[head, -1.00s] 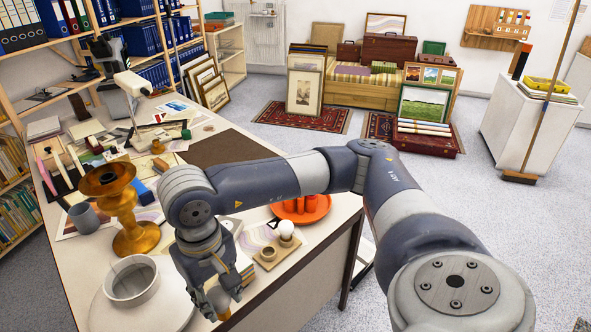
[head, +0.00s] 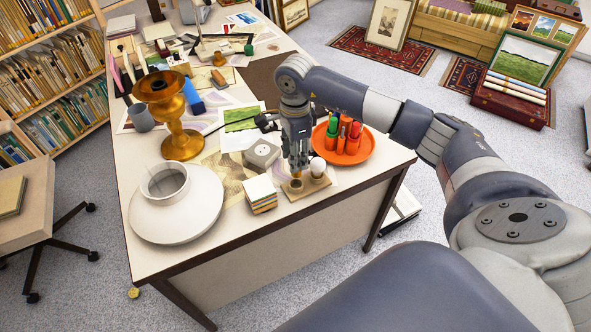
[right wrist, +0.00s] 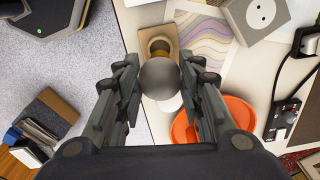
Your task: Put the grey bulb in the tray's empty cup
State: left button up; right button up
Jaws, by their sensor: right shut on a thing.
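My right gripper (head: 297,165) is shut on the grey bulb (right wrist: 160,77), pointing down over the tray. The bulb's round grey glass shows between the fingers in the right wrist view; in the head view the fingers mostly hide it. The small wooden tray (head: 311,190) lies near the table's front edge. Its right cup holds a white bulb (head: 318,166). The left cup (head: 296,185) is just below the gripper; I cannot tell whether the grey bulb's cap touches it. The tray also shows in the right wrist view (right wrist: 171,31). My left gripper is not in view.
An orange plate (head: 367,153) with red and green items stands right behind the tray. A white round vessel (head: 176,215) and a golden goblet (head: 181,140) stand farther left.

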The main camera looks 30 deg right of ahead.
notch_tip(320, 180, down, 2)
notch_tip(320, 180, down, 4)
jog(key=shift+r+p, duration=0.1)
jog(key=shift+p, duration=0.4)
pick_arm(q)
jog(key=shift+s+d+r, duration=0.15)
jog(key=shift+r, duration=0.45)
pick_arm(e)
jog(key=shift+f, duration=0.25)
jog(key=o, duration=0.9)
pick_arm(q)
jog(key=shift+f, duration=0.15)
pick_arm(e)
jog(key=shift+r, duration=0.15)
